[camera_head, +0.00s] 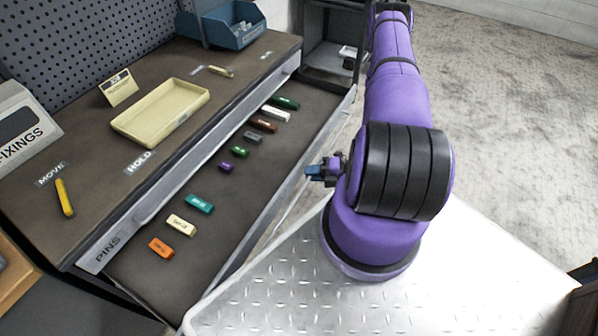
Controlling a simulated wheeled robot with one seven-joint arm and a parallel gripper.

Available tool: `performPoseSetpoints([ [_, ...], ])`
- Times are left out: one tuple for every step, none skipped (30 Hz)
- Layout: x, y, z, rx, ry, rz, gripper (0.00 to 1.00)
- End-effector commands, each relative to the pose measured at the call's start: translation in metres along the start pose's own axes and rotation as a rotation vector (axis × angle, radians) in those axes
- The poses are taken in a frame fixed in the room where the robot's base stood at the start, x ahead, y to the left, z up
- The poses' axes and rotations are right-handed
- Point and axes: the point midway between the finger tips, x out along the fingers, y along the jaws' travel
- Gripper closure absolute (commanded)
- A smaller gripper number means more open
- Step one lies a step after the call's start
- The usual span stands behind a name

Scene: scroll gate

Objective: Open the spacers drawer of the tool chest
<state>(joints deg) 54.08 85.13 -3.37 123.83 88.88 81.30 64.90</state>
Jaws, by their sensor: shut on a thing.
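The tool chest (40,208) stands at the left with one drawer (150,285) pulled out. Several coloured blocks lie in a row in it, with a wider gap between the teal block (200,203) and the purple block (226,168). The strip above this drawer carries the label PINS (108,249). No spacers label is readable, and the open drawer's front face is hidden. My gripper (318,173) is just right of the drawer's front edge. It is shut on what looks like a small blue block (312,173); its fingers are small and partly hidden.
On the chest top are a cream tray (158,127) by the HOLD label, a yellow marker (65,198) by MOVE, a fixings box (28,125) and a blue bin (238,33). Free floor (510,110) lies at the right.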

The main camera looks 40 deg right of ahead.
Motion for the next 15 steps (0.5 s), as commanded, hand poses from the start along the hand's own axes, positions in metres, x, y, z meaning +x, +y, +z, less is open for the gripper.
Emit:
performPoseSetpoints([
  [-0.0049,-0.0013,0.0003,0.0,-0.002,-0.002,1.0],
  [-0.0066,-0.0016,0.0001,0.0,-0.002,-0.001,1.0],
  [-0.0085,-0.0019,-0.0002,0.0,-0.001,-0.001,1.0],
  [-0.0097,-0.0022,-0.0003,-0.001,-0.001,-0.001,1.0],
  [-0.0106,-0.0024,-0.0004,-0.001,-0.001,-0.001,1.0],
  [-0.0117,-0.0026,-0.0005,-0.001,-0.001,-0.001,1.0],
  [-0.0123,-0.0027,-0.0005,-0.001,-0.001,-0.001,1.0],
  [-0.0127,-0.0028,-0.0005,-0.001,-0.001,-0.001,1.0],
  [-0.013,-0.0029,-0.0006,-0.001,-0.001,-0.001,1.0],
  [-0.0132,-0.0029,-0.0006,-0.001,-0.001,-0.002,1.0],
  [-0.0132,-0.0029,-0.0006,-0.001,-0.001,-0.001,1.0],
  [-0.0132,-0.0029,-0.0005,-0.001,-0.001,-0.002,1.0],
  [-0.0132,-0.0029,-0.0005,-0.001,-0.001,-0.002,1.0],
  [-0.0132,-0.0029,-0.0005,-0.001,-0.001,-0.002,1.0],
  [-0.0132,-0.0029,-0.0005,-0.001,-0.001,-0.002,1.0],
])
